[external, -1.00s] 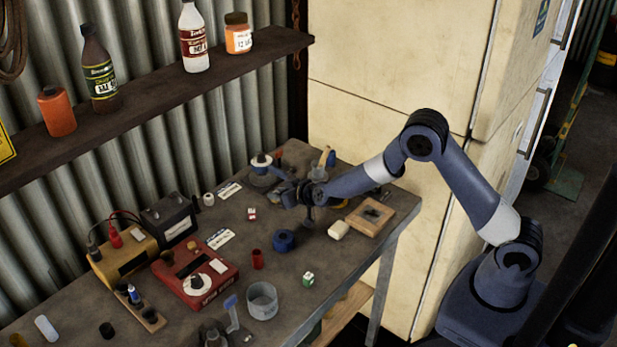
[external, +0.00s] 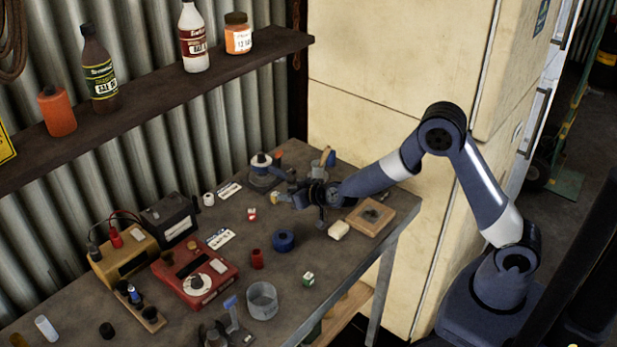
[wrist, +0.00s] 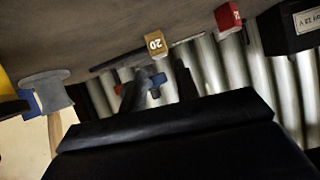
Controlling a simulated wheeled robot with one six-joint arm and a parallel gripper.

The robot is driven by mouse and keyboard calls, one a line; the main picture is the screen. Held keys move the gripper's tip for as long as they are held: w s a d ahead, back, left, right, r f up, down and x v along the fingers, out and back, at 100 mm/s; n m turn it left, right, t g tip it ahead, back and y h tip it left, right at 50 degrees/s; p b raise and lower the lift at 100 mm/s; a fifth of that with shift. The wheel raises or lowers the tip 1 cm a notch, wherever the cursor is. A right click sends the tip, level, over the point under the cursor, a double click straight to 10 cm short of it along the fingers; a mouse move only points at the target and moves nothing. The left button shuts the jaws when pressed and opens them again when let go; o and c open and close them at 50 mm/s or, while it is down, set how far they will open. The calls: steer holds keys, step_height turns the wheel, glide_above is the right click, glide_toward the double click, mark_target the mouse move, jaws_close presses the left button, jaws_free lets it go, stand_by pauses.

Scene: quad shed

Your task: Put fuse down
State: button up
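A small yellow fuse marked 20 (wrist: 155,43) sits at the tips of my gripper in the wrist view, between the two dark fingers. In the external view the yellow fuse (external: 281,198) is a tiny patch at the end of my gripper (external: 275,200), over the back right part of the bench. My gripper looks shut on it. A gap under the fuse is hard to judge. A red fuse-like block (wrist: 228,18) rests on the bench beyond it; it also shows in the external view (external: 251,213).
A round-topped device (external: 262,165) is behind my gripper. A black battery (external: 170,222) and red meter (external: 197,280) stand left. Bare bench lies around the red block.

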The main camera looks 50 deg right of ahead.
steer(key=v, duration=0.7)
